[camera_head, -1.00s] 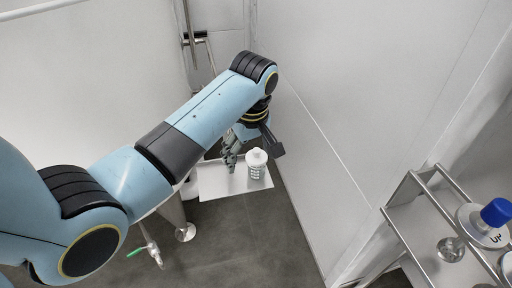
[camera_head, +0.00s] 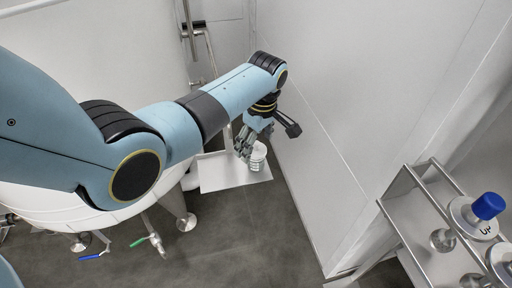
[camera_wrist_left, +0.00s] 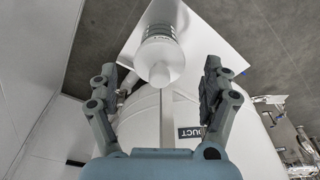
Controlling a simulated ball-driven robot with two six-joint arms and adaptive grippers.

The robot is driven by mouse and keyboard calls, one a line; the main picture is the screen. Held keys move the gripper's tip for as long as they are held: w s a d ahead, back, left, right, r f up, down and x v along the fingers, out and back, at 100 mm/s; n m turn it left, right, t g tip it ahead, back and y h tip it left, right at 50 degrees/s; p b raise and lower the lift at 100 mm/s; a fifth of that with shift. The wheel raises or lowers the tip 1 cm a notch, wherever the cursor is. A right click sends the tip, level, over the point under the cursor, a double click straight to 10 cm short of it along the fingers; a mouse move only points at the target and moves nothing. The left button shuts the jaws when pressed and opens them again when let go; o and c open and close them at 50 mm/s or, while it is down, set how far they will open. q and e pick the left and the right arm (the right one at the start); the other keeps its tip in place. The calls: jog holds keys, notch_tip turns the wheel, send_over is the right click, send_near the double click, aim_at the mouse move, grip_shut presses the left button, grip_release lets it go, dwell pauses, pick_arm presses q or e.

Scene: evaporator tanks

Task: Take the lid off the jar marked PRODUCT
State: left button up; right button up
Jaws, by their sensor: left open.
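The white jar (camera_head: 258,158) stands upright on a pale square tray (camera_head: 215,176) in the head view. My left gripper (camera_head: 246,146) is at its upper left, its fingers covering part of the jar. In the left wrist view, the jar with its printed bands (camera_wrist_left: 158,34) and round white lid (camera_wrist_left: 160,72) lies ahead, between and beyond the two spread fingertips. The left gripper (camera_wrist_left: 160,85) is open and empty. The jar's own print is too small to read. My right gripper is not in view.
A large white tank (camera_head: 120,205) with legs and valves is left of the tray. A pale wall panel (camera_head: 350,110) rises close to its right. A metal rack (camera_head: 435,215) with a blue-capped container (camera_head: 488,206) stands at lower right. Dark floor lies below the tray.

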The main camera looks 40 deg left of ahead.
pick_arm(q)
jog(key=shift+f, duration=0.35)
jog(key=c, duration=0.9)
jog(key=shift+o, duration=0.2)
jog(key=shift+r, duration=0.1)
